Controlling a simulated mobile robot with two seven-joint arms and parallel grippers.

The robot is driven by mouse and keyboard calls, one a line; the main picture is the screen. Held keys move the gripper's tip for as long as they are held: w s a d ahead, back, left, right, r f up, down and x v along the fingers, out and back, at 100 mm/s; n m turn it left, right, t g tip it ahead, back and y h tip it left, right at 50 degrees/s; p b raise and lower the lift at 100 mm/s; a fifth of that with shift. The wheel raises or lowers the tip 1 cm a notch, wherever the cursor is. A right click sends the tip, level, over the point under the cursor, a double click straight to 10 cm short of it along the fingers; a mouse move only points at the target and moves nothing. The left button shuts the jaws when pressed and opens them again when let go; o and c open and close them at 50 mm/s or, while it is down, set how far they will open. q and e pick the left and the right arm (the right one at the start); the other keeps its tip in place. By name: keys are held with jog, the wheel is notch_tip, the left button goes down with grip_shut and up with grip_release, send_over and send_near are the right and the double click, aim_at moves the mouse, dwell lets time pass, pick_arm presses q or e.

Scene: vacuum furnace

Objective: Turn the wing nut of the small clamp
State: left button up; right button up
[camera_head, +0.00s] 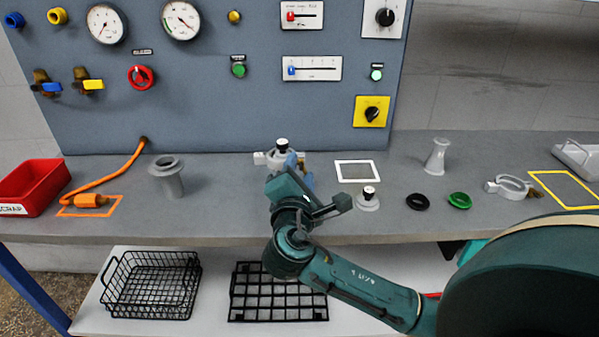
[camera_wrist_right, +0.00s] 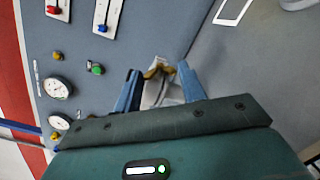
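My right gripper (camera_head: 297,168) reaches over the bench to a pale fitting with a black-capped top (camera_head: 282,146), in front of the panel. In the right wrist view, the two blue fingers of the right gripper (camera_wrist_right: 160,78) stand apart. Between them show a brass-coloured wing nut (camera_wrist_right: 157,69) and the pale grey small clamp (camera_wrist_right: 153,93). I see a gap beside the nut, and contact with the fingers cannot be made out. My left gripper is not in view.
The panel (camera_head: 220,100) with gauges, knobs and valves rises close behind the fitting. An open clamp ring (camera_head: 508,186), a green ring (camera_head: 459,200), a black ring (camera_head: 417,202) and a white flanged piece (camera_head: 368,200) lie to the right. A grey flanged tube (camera_head: 168,178) stands left.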

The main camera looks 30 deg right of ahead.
jog(key=c, duration=0.6)
jog(key=shift+o, duration=0.2)
jog(key=m, duration=0.3)
jog(key=shift+m+g, duration=0.3)
jog(key=shift+m, duration=1.6)
jog(key=o, duration=1)
